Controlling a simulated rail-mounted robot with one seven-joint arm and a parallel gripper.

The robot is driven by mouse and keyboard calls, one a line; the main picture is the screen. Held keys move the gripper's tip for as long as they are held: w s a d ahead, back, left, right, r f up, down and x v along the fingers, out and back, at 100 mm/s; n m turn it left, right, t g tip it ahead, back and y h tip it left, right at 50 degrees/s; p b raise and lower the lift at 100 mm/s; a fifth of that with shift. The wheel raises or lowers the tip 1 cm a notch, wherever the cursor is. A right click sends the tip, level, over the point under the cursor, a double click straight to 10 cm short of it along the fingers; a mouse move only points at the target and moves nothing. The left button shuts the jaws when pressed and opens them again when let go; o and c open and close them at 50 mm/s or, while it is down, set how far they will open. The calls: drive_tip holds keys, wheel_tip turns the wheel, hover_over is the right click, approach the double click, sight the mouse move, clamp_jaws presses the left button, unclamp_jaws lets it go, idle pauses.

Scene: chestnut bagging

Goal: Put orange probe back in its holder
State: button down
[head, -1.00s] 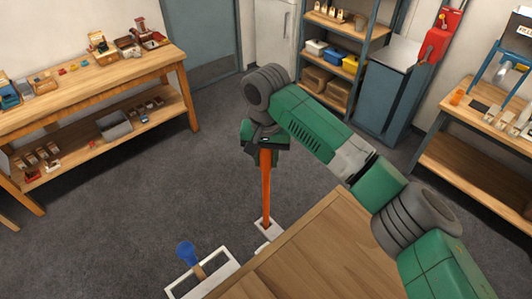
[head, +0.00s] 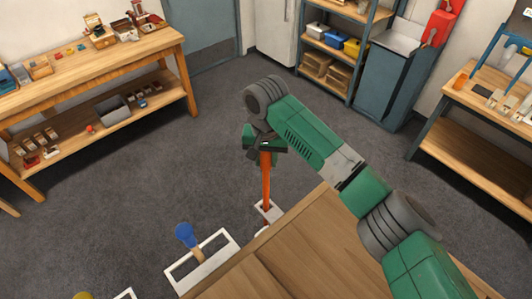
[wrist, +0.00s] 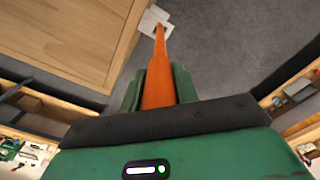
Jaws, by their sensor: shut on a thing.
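The orange probe (head: 266,178) is a long thin rod, hanging nearly upright from my gripper (head: 265,146). My gripper is shut on its upper end. In the wrist view the probe (wrist: 158,85) runs between the two green fingers and narrows toward its far tip. A small white holder (head: 270,211) is fixed at the edge of the wooden table, and the probe's lower end overlaps it in the head view. In the wrist view the white holder (wrist: 152,20) lies right behind the tip. I cannot tell whether the tip is inside the holder or above it.
A white frame (head: 201,262) at the table edge holds a blue-headed tool (head: 186,236), left of the probe. The wooden table top (head: 300,250) is bare. A workbench (head: 100,65) stands at the left, shelves (head: 335,50) at the back. Open floor lies between.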

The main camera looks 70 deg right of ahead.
sight(266, 178)
drive_tip(key=shift+f+b, duration=1.4)
drive_tip(key=shift+f, duration=3.3)
drive_tip(key=c, duration=1)
unclamp_jaws()
drive_tip(key=shift+o, duration=0.2)
wheel_tip(266, 178, up, 10)
drive_tip(key=p, duration=1)
drive_tip(key=shift+p, duration=0.35)
